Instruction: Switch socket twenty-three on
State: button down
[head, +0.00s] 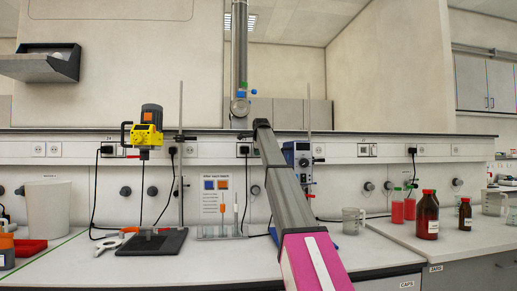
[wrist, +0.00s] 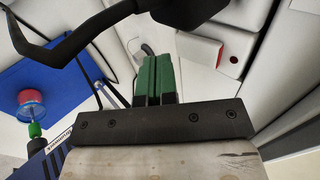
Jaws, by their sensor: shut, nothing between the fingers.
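My gripper (wrist: 158,78) shows in the wrist view with its green fingers together and nothing between them. To the right of the fingertips is a white wall fitting (wrist: 205,48) with red along its edge, which looks like a switched socket. Whether its switch is on or off I cannot tell, and its number is not readable. The fingers look close to it, but contact cannot be made out. In the head view a row of wall sockets (head: 365,150) runs along the bench's back panel. My arm hides my gripper and part of that row there.
A yellow stirrer motor (head: 146,134) on a stand is left of my arm, and a blue-faced device (head: 303,158) is close to its right. Black cables hang from several sockets.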

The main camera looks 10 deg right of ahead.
jog(key=shift+w+f, duration=0.2)
jog(key=shift+w, duration=0.9)
jog(key=shift+w+f+t, duration=0.1)
jog(key=shift+w+t, duration=0.1)
jog(key=shift+t, duration=0.1)
jog(key=shift+r, duration=0.2)
jog(key=shift+r, duration=0.7)
